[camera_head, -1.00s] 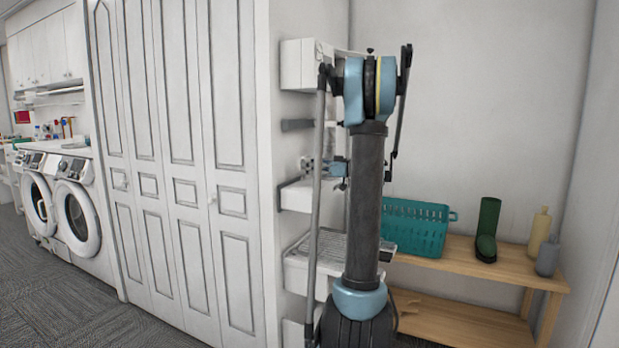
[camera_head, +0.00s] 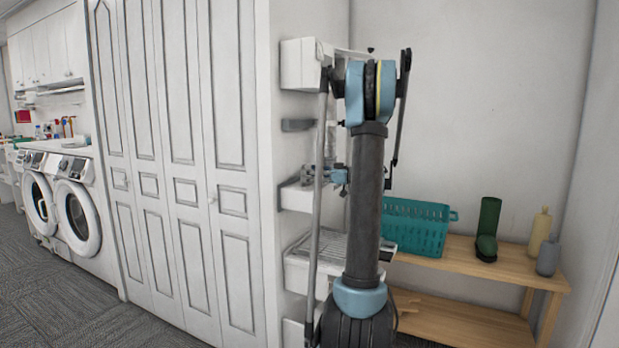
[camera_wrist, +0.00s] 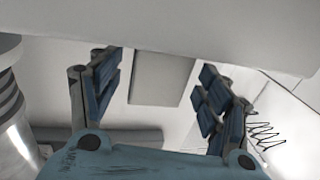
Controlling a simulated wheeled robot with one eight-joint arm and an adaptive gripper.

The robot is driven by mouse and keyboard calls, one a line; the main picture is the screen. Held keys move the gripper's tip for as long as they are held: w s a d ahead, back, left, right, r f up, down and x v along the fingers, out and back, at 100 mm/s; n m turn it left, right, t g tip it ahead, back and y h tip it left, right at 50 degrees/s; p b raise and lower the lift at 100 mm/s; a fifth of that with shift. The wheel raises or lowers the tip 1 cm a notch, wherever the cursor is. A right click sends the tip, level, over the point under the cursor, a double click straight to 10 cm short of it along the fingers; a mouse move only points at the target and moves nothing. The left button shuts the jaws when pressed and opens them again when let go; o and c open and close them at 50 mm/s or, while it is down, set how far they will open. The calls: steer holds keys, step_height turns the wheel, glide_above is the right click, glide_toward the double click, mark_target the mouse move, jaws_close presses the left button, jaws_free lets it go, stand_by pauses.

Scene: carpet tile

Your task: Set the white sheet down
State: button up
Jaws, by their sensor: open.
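My gripper (camera_wrist: 160,88) is open in the wrist view, its two blue-padded fingers spread wide. A pale flat rectangular panel (camera_wrist: 163,78) shows between the fingers, with a gap on both sides. I cannot tell whether it is the white sheet or part of the shelving. In the head view my gripper (camera_head: 326,175) is small, in front of the wall shelves and partly behind my arm. A light, lined flat thing (camera_head: 322,244) lies on a lower shelf, partly hidden by my arm; I cannot tell whether it is the sheet.
White wall shelves (camera_head: 298,195) stand beside tall closet doors (camera_head: 180,150). A wooden bench (camera_head: 470,259) at right holds a teal basket (camera_head: 415,230), a green boot (camera_head: 488,225) and two bottles. In the wrist view a pale surface crosses the top, close to the fingers.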

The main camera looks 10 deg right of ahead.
steer(key=v, duration=1.2)
steer(key=shift+r, duration=0.1)
